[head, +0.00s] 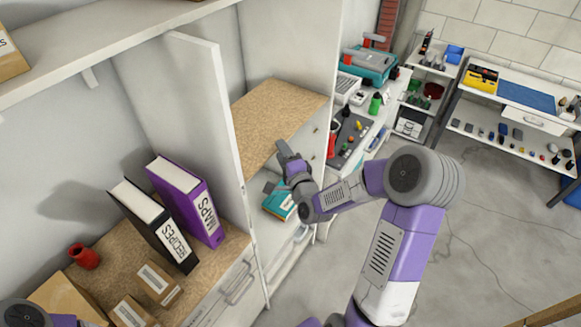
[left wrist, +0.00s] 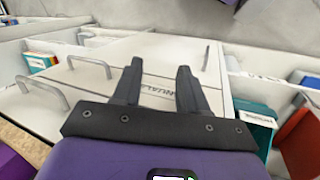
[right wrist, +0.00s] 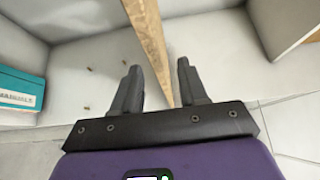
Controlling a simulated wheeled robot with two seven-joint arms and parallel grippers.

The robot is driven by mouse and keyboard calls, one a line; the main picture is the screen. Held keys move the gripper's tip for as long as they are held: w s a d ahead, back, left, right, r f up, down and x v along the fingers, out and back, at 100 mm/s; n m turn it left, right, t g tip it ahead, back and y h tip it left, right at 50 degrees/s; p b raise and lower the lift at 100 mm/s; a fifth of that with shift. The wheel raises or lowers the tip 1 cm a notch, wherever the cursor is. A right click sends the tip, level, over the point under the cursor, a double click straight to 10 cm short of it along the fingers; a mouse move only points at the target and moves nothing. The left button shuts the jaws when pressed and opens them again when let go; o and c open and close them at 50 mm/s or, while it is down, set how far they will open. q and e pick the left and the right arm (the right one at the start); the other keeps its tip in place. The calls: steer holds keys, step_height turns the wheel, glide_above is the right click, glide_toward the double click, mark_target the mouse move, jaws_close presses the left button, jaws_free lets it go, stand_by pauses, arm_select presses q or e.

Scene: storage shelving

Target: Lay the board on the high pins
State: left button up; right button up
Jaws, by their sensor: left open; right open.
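The board (head: 275,115) is a speckled tan panel in the right-hand bay of the white shelving, to the right of the tall white divider. My right gripper (head: 285,152) is at its front edge. In the right wrist view the board's edge (right wrist: 150,45) runs between the open fingers of my right gripper (right wrist: 159,68), and I cannot tell whether they touch it. Small pins or holes (right wrist: 90,70) dot the white wall; I cannot tell which are the high pins. My left gripper (left wrist: 158,85) is open and empty in the left wrist view, above white drawer fronts.
A purple binder (head: 188,198) and a black binder (head: 153,225) stand left of the divider (head: 215,110), with a red pot (head: 84,257) and cardboard boxes (head: 158,283). A teal box (head: 278,204) sits below the board. The floor (head: 480,220) on the right is clear.

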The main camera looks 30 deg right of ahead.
steer(key=s+a, duration=0.1)
steer(key=s, duration=0.5)
steer(key=shift+s, duration=0.15)
steer(key=shift+a, duration=0.1)
